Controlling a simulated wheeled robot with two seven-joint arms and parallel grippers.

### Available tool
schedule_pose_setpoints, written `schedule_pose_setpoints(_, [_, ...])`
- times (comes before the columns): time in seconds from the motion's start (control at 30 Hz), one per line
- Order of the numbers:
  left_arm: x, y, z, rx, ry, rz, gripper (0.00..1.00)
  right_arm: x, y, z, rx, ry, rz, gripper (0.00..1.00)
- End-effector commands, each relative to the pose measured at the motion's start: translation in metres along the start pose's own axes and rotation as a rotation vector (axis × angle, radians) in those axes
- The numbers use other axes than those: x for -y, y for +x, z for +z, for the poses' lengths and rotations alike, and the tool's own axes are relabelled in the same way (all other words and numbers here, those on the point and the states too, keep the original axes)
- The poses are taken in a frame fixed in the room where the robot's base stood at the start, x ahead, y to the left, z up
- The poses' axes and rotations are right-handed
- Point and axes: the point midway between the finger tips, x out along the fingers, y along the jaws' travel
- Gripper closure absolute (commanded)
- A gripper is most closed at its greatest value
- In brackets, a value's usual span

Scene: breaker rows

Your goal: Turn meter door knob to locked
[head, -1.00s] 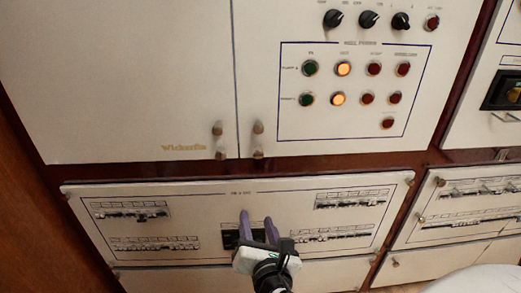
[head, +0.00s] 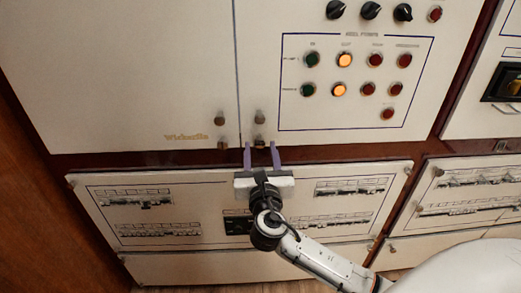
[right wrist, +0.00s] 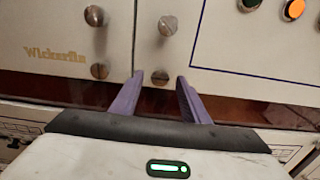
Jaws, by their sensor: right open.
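Two pairs of small metal knobs sit at the bottom of the upper cabinet doors, one pair on each side of the seam. The left door has an upper knob (head: 220,118) and a lower knob (head: 221,143). The right door has an upper knob (head: 260,117) and a lower knob (head: 260,142). No readable label tells which is the meter door knob. My right gripper (head: 261,150) is open, its purple fingers pointing up at the right door's lower knob. In the right wrist view that knob (right wrist: 160,77) shows between the fingertips (right wrist: 160,83); contact cannot be told. My left gripper is out of view.
A button panel (head: 357,112) with lit orange lamps is on the right door, below black rotary knobs (head: 371,11). A dark red rail (head: 345,160) runs under the doors. Below it is a breaker panel (head: 100,215) with rows of switches.

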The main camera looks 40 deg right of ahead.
Motion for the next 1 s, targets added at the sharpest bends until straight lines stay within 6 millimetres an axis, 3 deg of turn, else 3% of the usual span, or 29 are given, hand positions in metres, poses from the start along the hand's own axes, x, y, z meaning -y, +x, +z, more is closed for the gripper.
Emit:
schedule_pose_setpoints(0.3, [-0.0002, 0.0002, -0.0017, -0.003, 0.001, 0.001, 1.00, 0.0002, 0.0028, -0.0003, -0.001, 0.001, 0.000, 0.60])
schedule_pose_setpoints(0.53, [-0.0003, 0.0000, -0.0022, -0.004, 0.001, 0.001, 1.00, 0.0000, 0.0025, -0.0004, -0.001, 0.001, 0.000, 0.99])
schedule_pose_setpoints(1.0, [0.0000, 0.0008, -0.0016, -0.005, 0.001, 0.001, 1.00, -0.0004, 0.0020, -0.0010, -0.002, 0.115, 0.000, 1.00])
